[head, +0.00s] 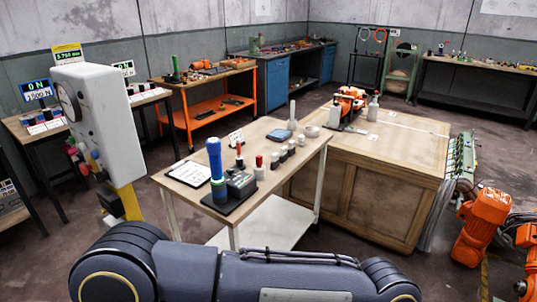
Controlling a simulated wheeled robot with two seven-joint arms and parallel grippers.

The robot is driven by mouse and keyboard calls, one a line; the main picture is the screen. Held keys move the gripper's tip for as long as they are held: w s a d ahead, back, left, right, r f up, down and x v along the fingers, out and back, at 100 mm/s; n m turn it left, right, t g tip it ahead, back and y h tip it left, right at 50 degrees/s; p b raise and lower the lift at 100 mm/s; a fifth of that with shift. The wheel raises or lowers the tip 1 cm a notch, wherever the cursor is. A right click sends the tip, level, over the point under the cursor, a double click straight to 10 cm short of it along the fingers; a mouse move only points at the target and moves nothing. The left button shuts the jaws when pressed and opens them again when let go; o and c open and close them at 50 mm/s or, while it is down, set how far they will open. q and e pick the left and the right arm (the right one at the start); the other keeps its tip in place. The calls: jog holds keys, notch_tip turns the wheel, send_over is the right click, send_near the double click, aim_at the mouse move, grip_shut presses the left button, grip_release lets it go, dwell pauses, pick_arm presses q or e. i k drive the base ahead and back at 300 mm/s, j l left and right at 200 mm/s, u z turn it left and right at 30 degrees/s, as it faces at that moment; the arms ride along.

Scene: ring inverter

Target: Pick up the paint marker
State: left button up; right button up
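A wooden-topped table (282,185) with white legs stands ahead of me. A short white item with a red cap (259,167) stands upright near its middle; it may be the paint marker, but it is too small to be sure. A row of small dark-and-light pieces (283,153) stands to its right. A tall slim white item (292,115) stands at the table's back. Neither gripper is in view; only a dark link of my arm crosses the bottom of the picture.
A blue cylinder (214,158) and a grey device (241,184) stand on a black plate at the table's front. A clipboard (189,173) lies left. A large wooden crate (370,190) adjoins on the right. A grey gauge box (95,115) rises at left.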

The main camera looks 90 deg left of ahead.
aim_at(239, 157)
jog(key=u, duration=3.15)
jog(key=i+l+u, duration=0.1)
jog(key=i+l, duration=0.15)
jog(key=i+l+u, duration=0.25)
jog(key=i+l, duration=0.2)
jog(key=l, duration=0.25)
jog(key=i+l+u, duration=0.1)
jog(key=l, duration=0.25)
jog(key=i+l+u, duration=0.15)
jog(key=i+l, duration=0.15)
jog(key=i+l+u, duration=0.1)
jog(key=l, duration=0.4)
jog(key=i+l+u, duration=0.15)
jog(key=i+l, duration=0.35)
jog(key=i+l+u, duration=0.15)
jog(key=i+l, duration=0.3)
jog(key=l, duration=0.1)
